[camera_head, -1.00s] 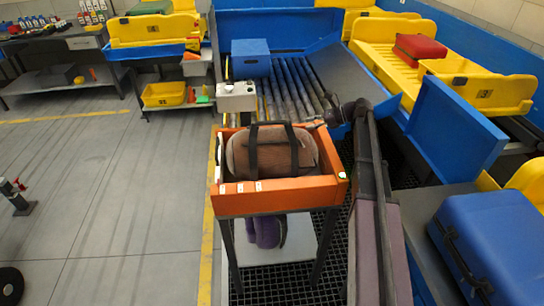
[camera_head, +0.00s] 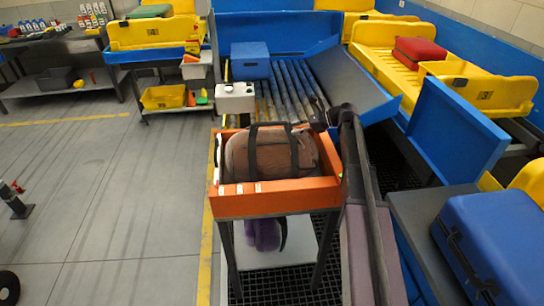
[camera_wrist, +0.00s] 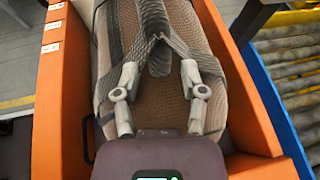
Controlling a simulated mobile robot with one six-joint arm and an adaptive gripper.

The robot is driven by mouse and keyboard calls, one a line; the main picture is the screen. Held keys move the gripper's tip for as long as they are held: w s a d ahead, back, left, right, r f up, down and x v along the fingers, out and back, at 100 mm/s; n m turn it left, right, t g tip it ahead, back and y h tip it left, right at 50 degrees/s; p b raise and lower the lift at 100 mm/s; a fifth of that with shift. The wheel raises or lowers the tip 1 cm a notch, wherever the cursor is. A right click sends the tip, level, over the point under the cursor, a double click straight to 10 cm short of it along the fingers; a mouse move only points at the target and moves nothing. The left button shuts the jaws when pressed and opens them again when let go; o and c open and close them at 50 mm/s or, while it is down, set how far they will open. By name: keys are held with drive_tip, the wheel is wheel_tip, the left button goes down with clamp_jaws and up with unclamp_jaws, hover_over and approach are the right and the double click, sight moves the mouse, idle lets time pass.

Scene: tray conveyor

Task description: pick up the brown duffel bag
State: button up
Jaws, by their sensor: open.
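The brown duffel bag (camera_head: 238,155) with dark straps lies in an orange tray (camera_head: 275,198) on a stand. In the wrist view the bag (camera_wrist: 178,105) fills the middle, its dark handle straps (camera_wrist: 154,38) running toward me between and beside the fingers. My gripper (camera_wrist: 159,72) is open over the bag, one finger on each side of the central strap. I cannot tell whether the fingertips touch the bag. In the head view my gripper cannot be made out clearly near the tray's back right corner.
The tray's orange walls (camera_wrist: 58,100) stand close on both sides of the bag. A white box (camera_head: 235,98) and a roller conveyor (camera_head: 290,85) lie behind the tray. A blue suitcase (camera_head: 495,235) is at right. Floor at left is mostly clear.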

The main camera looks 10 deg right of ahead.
drive_tip(key=shift+b+x, duration=0.35)
drive_tip(key=shift+x, duration=1.1)
drive_tip(key=shift+r, duration=0.1)
clamp_jaws()
